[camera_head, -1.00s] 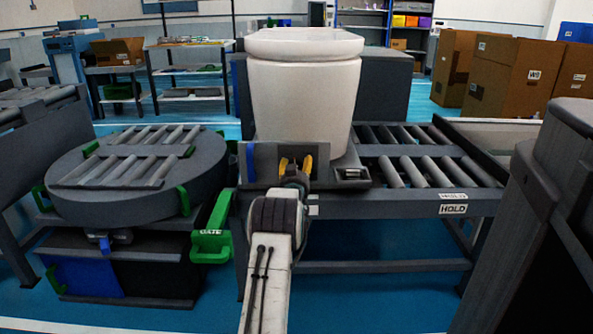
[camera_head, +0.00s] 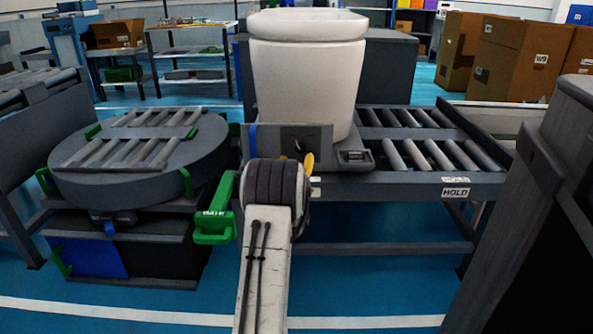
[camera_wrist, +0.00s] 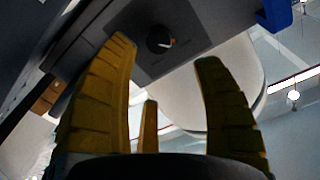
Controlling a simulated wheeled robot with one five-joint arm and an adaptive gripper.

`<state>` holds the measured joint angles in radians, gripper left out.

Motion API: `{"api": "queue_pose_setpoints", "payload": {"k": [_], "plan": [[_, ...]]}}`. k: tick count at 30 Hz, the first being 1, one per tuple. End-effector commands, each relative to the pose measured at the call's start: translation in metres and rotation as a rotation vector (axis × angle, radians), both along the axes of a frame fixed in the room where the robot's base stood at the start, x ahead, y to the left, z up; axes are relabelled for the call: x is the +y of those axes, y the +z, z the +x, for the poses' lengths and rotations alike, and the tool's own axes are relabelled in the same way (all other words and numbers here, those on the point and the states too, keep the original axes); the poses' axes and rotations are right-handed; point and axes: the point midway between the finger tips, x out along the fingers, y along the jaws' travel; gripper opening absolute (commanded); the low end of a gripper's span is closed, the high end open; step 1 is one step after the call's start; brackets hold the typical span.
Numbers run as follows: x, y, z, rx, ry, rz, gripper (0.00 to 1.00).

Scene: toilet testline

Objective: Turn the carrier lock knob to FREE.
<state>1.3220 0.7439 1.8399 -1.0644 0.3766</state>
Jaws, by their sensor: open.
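The carrier lock knob (camera_wrist: 160,40) is a dark round knob with a small red and white pointer, on a grey panel (camera_wrist: 182,38) in the wrist view. My gripper (camera_wrist: 165,52) is open, its yellow fingers spread, with the knob showing between and beyond the fingertips; I see no contact. In the head view, my arm hides most of the gripper; one yellow finger (camera_head: 309,162) shows before the carrier's front panel (camera_head: 318,134). The knob's setting cannot be read. A white toilet bowl (camera_head: 305,85) stands upright on the carrier.
A roller conveyor labelled HOLD (camera_head: 456,192) extends right. A round roller turntable (camera_head: 140,185) with green handles stands left, near a green lever (camera_head: 214,225). A small dark box (camera_head: 355,158) sits right of the panel. A dark machine (camera_head: 545,220) rises at the right edge.

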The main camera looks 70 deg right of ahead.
Motion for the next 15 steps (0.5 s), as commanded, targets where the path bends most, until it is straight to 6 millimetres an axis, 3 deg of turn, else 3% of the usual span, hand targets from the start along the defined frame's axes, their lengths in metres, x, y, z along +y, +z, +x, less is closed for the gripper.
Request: {"api": "queue_pose_setpoints", "payload": {"k": [6, 15], "plan": [[0.015, -0.001, -0.004, 0.000, 0.000, 0.000, 0.61], [0.021, 0.000, -0.005, 0.000, 0.001, -0.001, 0.61]]}}
